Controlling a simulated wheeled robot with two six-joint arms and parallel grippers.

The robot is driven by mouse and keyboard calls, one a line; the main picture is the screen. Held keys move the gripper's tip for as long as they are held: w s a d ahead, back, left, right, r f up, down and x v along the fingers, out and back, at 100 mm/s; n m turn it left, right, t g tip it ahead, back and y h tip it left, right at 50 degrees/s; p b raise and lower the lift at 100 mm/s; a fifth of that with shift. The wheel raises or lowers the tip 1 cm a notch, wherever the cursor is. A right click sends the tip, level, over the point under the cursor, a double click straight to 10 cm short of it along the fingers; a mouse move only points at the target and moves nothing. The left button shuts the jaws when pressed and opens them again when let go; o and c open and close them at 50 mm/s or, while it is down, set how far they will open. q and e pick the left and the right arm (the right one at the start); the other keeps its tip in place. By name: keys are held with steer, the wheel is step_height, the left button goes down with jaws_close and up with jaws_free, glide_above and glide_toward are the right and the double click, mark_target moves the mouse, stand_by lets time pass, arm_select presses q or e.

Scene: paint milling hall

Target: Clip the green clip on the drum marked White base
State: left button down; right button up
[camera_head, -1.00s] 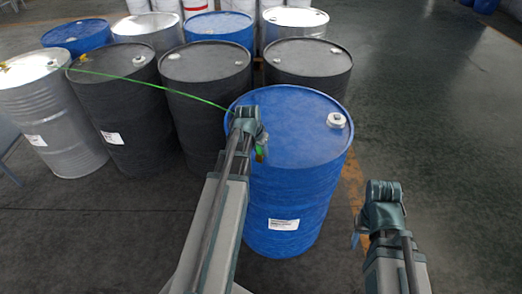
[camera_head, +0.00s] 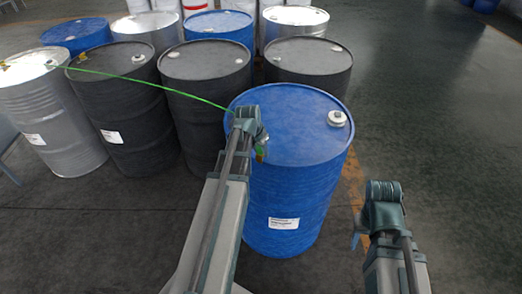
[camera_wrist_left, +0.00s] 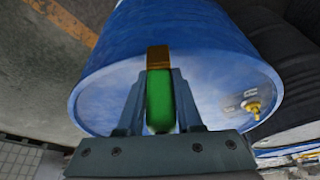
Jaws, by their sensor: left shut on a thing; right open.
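My left gripper (camera_head: 262,148) is shut on the green clip (camera_wrist_left: 160,100), whose brass-coloured tip (camera_wrist_left: 158,57) points away from the gripper. In the head view the clip is mostly hidden by the gripper, at the left part of the near blue drum (camera_head: 290,185). The blue drum also fills much of the left wrist view (camera_wrist_left: 190,40). I cannot tell whether the clip touches it. A green cable (camera_head: 150,79) runs from the silver drum at left to the left gripper. My right gripper (camera_head: 357,234) is open, right of the blue drum. The drum labels are too small to read.
Black drums (camera_head: 120,110) stand behind and left of the near blue drum, with a silver drum (camera_head: 45,120) at far left. More drums stand behind. A white cap (camera_head: 337,118) sits on the near blue drum's lid. The floor at right (camera_head: 450,150) is clear.

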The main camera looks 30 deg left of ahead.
arm_select(q)
steer(key=shift+f+b, duration=0.75)
steer(key=shift+f, duration=0.1)
steer(key=shift+c, duration=2.4)
jaws_free()
steer(key=shift+r, duration=0.1)
steer(key=p+v, duration=1.3)
steer(key=shift+r, duration=0.25)
steer(key=shift+s, duration=0.15)
steer(key=s+d+f+m+g+b, duration=0.1)
steer(key=s+d, duration=0.3)
steer(key=d, duration=0.6)
steer(key=s+d+f+m+g+y+b, duration=0.1)
steer(key=s+d+g, duration=0.1)
steer(key=d, duration=0.8)
steer(key=s+d+f+m+g+b, duration=0.1)
steer(key=s+d, duration=0.4)
steer(key=d, duration=0.5)
steer(key=shift+s+d+f+m, duration=0.2)
steer(key=shift+s+f+m, duration=0.2)
steer(key=shift+f, duration=0.1)
